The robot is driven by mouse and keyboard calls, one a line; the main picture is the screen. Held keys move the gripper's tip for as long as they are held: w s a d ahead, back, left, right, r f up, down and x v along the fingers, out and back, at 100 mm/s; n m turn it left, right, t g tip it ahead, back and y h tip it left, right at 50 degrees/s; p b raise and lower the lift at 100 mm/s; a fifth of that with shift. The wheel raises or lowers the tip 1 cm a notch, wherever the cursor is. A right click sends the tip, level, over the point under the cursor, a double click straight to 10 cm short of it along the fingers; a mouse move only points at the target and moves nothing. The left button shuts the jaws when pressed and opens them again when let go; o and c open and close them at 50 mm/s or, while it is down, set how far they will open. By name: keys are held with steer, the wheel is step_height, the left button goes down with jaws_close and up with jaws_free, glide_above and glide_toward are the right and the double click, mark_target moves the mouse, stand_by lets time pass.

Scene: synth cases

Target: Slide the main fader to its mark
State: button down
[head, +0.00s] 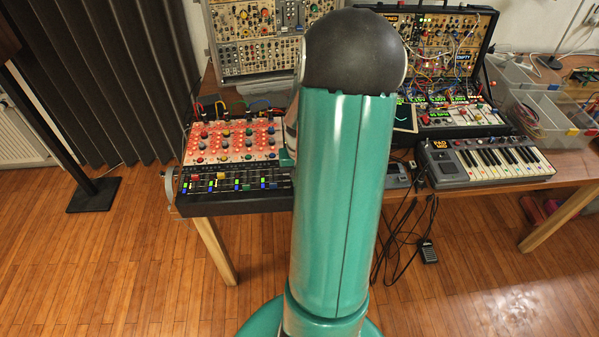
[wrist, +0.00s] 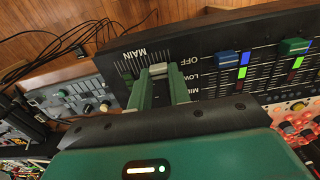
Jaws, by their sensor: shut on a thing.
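The main fader's pale grey cap (wrist: 158,69) shows in the wrist view, beside the upside-down word MAIN on the black mixer panel (wrist: 205,42). My gripper (wrist: 159,78) has its two green fingers on either side of the cap and is shut on it. Tick lines run along the slot on the left. A small green patch (wrist: 128,78) lies left of the cap; I cannot tell if it is the mark. The slot between the fingers is mostly hidden. In the head view my arm hides the cap, while part of the mixer (head: 235,200) shows to its left.
Blue (wrist: 228,58) and green (wrist: 294,46) fader caps stand right of my fingers. A grey box with knobs (wrist: 75,97) and black cables lie left. In the head view, a red knob panel (head: 225,135) stands behind the mixer and a small keyboard (head: 490,162) stands right.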

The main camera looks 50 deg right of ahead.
steer(key=c, duration=1.3)
jaws_free()
steer(key=shift+s+a, duration=0.1)
steer(key=shift+r, duration=0.1)
step_height(320, 180, up, 14)
steer(key=shift+f, duration=0.15)
steer(key=w+a+r+n+h, duration=0.1)
steer(key=w+a+r, duration=0.1)
steer(key=a, duration=0.3)
steer(key=w+a+r+n, duration=0.1)
steer(key=w+a+r, duration=0.15)
steer(key=a, duration=0.25)
steer(key=s+a+r+n+t, duration=0.2)
steer(key=a, duration=0.6)
steer(key=s+a+r+n+t, duration=0.1)
steer(key=s+a+r+n, duration=0.1)
steer(key=a, duration=0.6)
steer(key=s+a+r+n+t+y, duration=0.1)
steer(key=s+a+r+n+t, duration=0.1)
steer(key=a, duration=0.6)
steer(key=shift+a+r+n+t, duration=0.2)
steer(key=shift+r+n+t, duration=0.1)
steer(key=shift+n, duration=0.6)
